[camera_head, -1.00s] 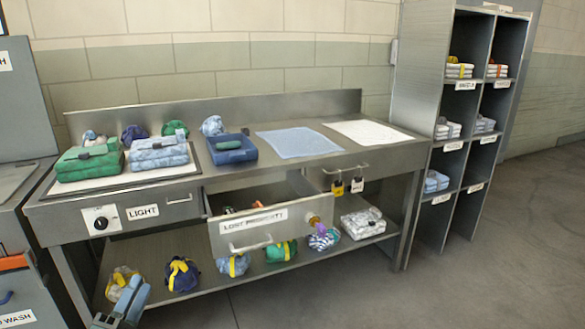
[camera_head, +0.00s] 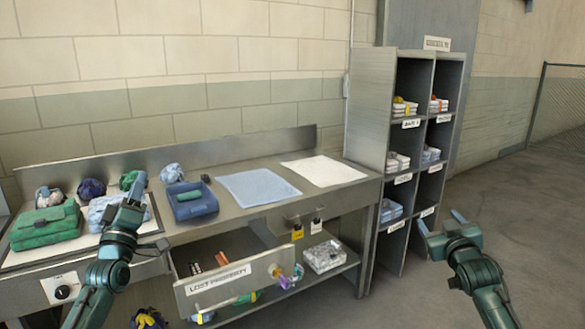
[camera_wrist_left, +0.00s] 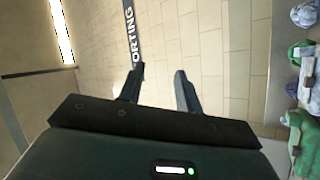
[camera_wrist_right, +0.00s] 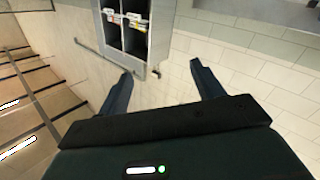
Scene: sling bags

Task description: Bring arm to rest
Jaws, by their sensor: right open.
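My left gripper (camera_head: 132,200) is raised in front of the left part of the steel bench (camera_head: 245,205), pointing up. Its fingers stand apart with nothing between them in the left wrist view (camera_wrist_left: 160,78). My right gripper (camera_head: 440,222) is raised at the right, in front of the floor beside the shelf unit. It is open and empty, as the right wrist view (camera_wrist_right: 162,70) also shows. In the head view, the left gripper and forearm cover part of a light blue folded bag (camera_head: 103,207).
The lost property drawer (camera_head: 215,290) stands pulled out under the bench. A green bag (camera_head: 45,228), a blue bag (camera_head: 192,201), a blue cloth (camera_head: 258,187) and a white cloth (camera_head: 323,169) lie on top. The cubby shelf (camera_head: 365,115) stands at the bench's right end. Open floor lies further right.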

